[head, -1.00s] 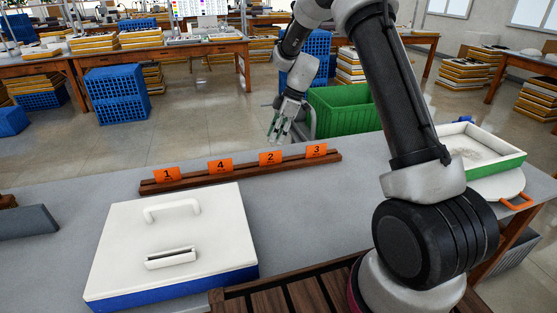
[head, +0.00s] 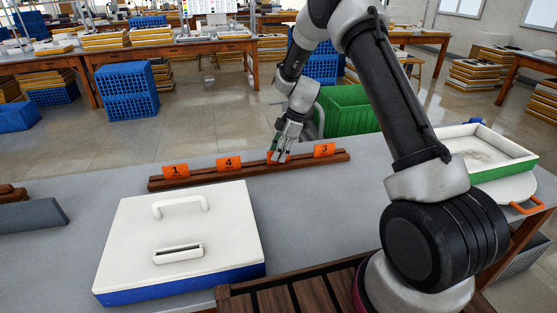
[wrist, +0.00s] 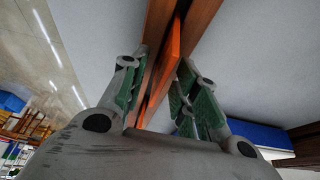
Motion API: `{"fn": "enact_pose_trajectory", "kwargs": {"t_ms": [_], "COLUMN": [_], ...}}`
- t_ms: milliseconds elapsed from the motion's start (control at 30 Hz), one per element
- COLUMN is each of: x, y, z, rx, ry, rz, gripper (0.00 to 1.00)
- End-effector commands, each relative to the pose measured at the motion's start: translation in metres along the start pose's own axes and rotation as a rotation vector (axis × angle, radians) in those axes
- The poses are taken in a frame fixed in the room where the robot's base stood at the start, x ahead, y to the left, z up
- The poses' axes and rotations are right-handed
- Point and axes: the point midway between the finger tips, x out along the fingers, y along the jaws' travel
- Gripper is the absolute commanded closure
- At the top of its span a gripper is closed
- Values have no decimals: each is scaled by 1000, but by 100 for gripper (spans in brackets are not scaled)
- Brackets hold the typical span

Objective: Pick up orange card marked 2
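The orange card marked 2 (head: 273,158) stands in a dark wooden rail (head: 215,177) on the grey table. My gripper (head: 281,154) is down at this card and covers much of it, so its number is hidden now. In the wrist view the orange card (wrist: 173,42) is seen edge-on between the two green-padded fingers of my gripper (wrist: 163,65). The fingers are apart, one on each side of the card, with gaps showing. The rail (wrist: 203,14) runs behind the card.
Cards marked 4 (head: 228,163) and 1 (head: 174,170) stand left in the rail, and card 3 (head: 324,150) stands close on the right. A white-lidded box (head: 130,235) is in front. A white tray (head: 510,163) is at the right.

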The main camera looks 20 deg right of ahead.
Motion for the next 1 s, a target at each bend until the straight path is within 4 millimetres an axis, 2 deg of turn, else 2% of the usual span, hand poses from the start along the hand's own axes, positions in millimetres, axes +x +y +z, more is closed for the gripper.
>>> {"fn": "enact_pose_trajectory", "kwargs": {"t_ms": [67,100,233,267,667,767,1000], "x": [0,0,-1,-1,-3,-14,-61], "y": [0,0,0,0,0,1,1], "z": [0,0,0,0,-1,-6,-25], "rx": [0,0,0,0,0,0,-1], "ry": [0,0,0,0,0,1,1], "rz": [1,0,0,0,2,4,4], "gripper": [70,73,97,100,100,100,100]}}
